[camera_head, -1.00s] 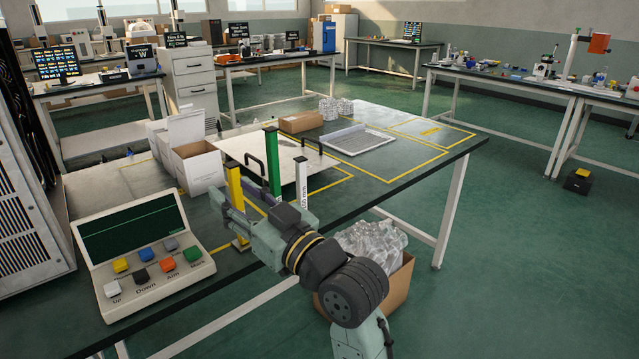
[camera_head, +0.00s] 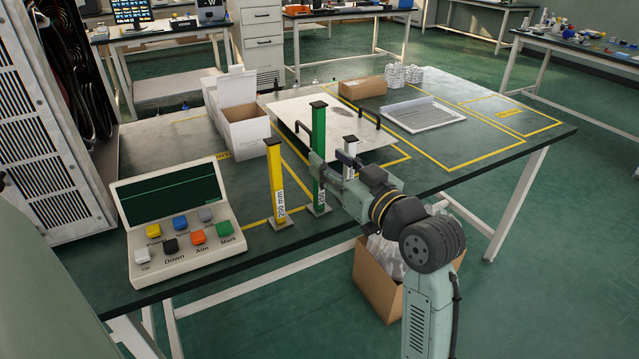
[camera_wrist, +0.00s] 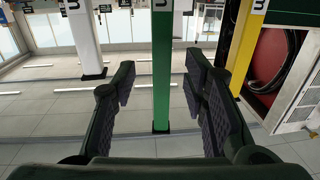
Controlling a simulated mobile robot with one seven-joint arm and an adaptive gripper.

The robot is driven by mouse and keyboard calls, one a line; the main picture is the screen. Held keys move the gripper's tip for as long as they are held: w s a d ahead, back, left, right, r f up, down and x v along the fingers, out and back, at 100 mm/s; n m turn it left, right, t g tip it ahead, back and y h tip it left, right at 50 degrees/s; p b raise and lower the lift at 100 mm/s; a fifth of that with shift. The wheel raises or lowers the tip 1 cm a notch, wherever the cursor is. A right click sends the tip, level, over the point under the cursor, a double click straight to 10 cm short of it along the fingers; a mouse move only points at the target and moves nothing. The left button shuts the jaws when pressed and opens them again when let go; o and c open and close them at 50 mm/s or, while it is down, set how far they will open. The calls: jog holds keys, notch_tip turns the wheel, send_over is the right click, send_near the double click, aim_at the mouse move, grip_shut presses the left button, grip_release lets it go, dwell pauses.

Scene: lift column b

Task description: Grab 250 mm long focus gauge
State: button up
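A tall green gauge (camera_head: 319,130) stands upright on the table; its label seems to read 250 but is small. It also shows in the wrist view (camera_wrist: 161,70), centred between my fingers, with a gap on each side. A shorter yellow gauge (camera_head: 275,175), labelled 200 mm, stands to its left. A shorter white gauge (camera_head: 350,146) stands to its right, partly hidden by my gripper. My gripper (camera_head: 332,163) is open and empty at the green gauge's mid-height. The wrist view seems upside down; there the white gauge (camera_wrist: 84,38) is left and the yellow gauge (camera_wrist: 243,45) right.
A control box (camera_head: 177,225) with coloured buttons stands at the table's front left. A plate with black handles (camera_head: 365,128) lies behind the gauges. An open white box (camera_head: 243,118) stands behind left. A cardboard box (camera_head: 380,285) stands below the table edge.

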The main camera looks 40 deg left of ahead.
aim_at(322, 154)
jog(key=x, duration=0.1)
jog(key=p+x, duration=0.1)
jog(key=x, duration=0.2)
jog(key=shift+s+r, duration=0.15)
jog(key=shift+r, duration=0.15)
jog(key=shift+a+f, duration=0.1)
jog(key=shift+a, duration=0.15)
grip_shut()
dwell(0.6)
